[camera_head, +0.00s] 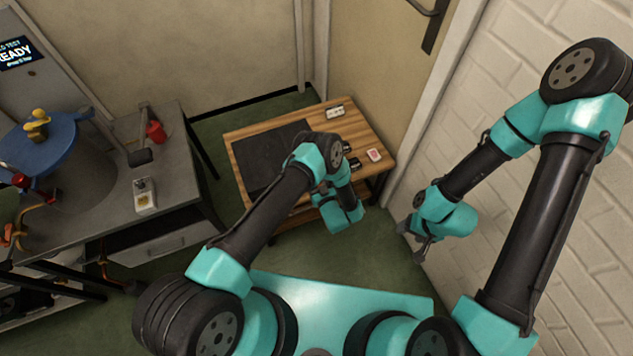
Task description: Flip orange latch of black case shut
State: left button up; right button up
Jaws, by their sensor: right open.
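I cannot make out the black case or its orange latch for certain. A small black object (354,163) lies on the wooden table beside my left arm, too small to identify. My left arm reaches over the table's front, and its teal wrist hangs by the near right corner; the left fingers are hidden from this angle. My right gripper (418,236) is open and empty, hanging in the air to the right of the table, near the white brick wall. It touches nothing that I can see.
The wooden table (376,136) bears a dark mat (262,158), a pale item (335,112) and a red-and-white card (374,155). A grey workbench (178,165) on the left holds a hammer (140,156), a red container (156,132) and a blue round platform (45,150). Green floor lies between.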

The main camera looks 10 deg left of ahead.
pick_arm(q)
jog(key=c, duration=0.6)
dwell(0.9)
jog(key=o, duration=0.9)
jog(key=shift+o, duration=0.2)
jog(key=v, duration=1.7)
jog(key=shift+s, duration=0.25)
